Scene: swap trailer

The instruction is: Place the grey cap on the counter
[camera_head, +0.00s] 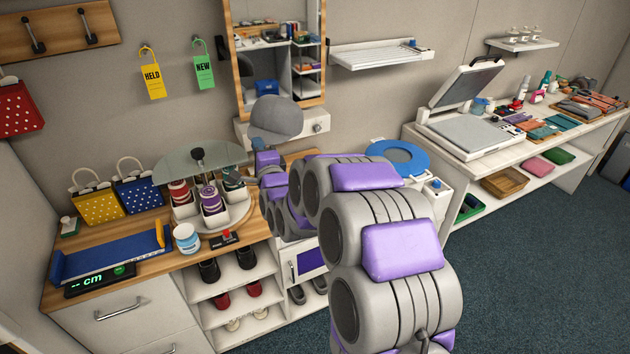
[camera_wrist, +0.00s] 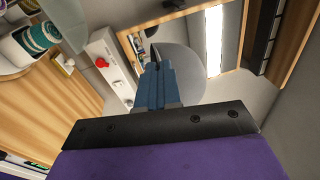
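The grey cap (camera_head: 276,117) is up in front of the lower part of the mirror in the head view. In the wrist view the cap (camera_wrist: 184,72) shows just beyond the blue fingertips. My gripper (camera_head: 264,150) is right below the cap, its fingers (camera_wrist: 155,80) close together and seemingly shut on the cap's edge. The exact contact is partly hidden. The wooden counter (camera_head: 150,260) lies below and to the left of my gripper, with the cap above and apart from it.
On the counter stand a round tiered stand (camera_head: 235,215), a striped cup (camera_head: 186,238), a blue tray (camera_head: 110,254), a scale display (camera_head: 100,280) and dotted bags (camera_head: 98,206). The framed mirror (camera_head: 245,60) is close behind the cap. A white bench (camera_head: 480,150) stands at the right.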

